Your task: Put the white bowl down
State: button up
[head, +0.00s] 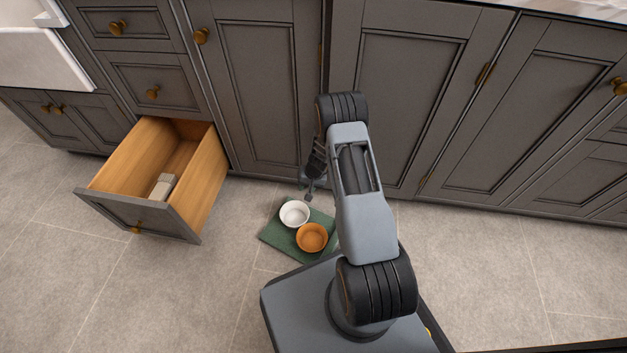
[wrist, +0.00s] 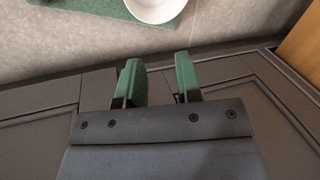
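The white bowl (head: 294,213) sits upright on a green mat (head: 282,244) on the floor. In the wrist view the bowl (wrist: 155,8) shows at the top edge, partly cut off, on the mat's corner (wrist: 95,6). My gripper (head: 309,191) is above and just behind the bowl in the head view, toward the cabinet. In the wrist view its two green fingertips (wrist: 159,66) are apart with nothing between them. The bowl lies beyond the fingertips and they do not touch it.
An orange bowl (head: 312,237) stands on the mat beside the white bowl. An open wooden drawer (head: 207,187) juts out at the left, with a light block (head: 162,186) inside. Grey cabinet doors (head: 265,80) stand close behind the gripper. The tiled floor (head: 480,270) at the right is clear.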

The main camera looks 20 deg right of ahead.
jog(key=s+a+r+n, duration=0.1)
jog(key=s+a+r, duration=0.15)
jog(key=r, duration=0.95)
jog(key=s+a+r+n, duration=0.1)
jog(key=a+r+n, duration=0.15)
jog(key=r, duration=0.85)
jog(key=s+r+h, duration=0.1)
jog(key=s+r, duration=0.6)
jog(key=s, duration=0.2)
jog(key=s+a+r+n+h, duration=0.1)
jog(key=s+r+h, duration=0.1)
jog(key=s+r, duration=0.4)
jog(key=s, duration=0.3)
jog(key=shift+a+r+t, duration=0.3)
jog(key=shift+r+t, duration=0.1)
jog(key=shift+w+r, duration=0.1)
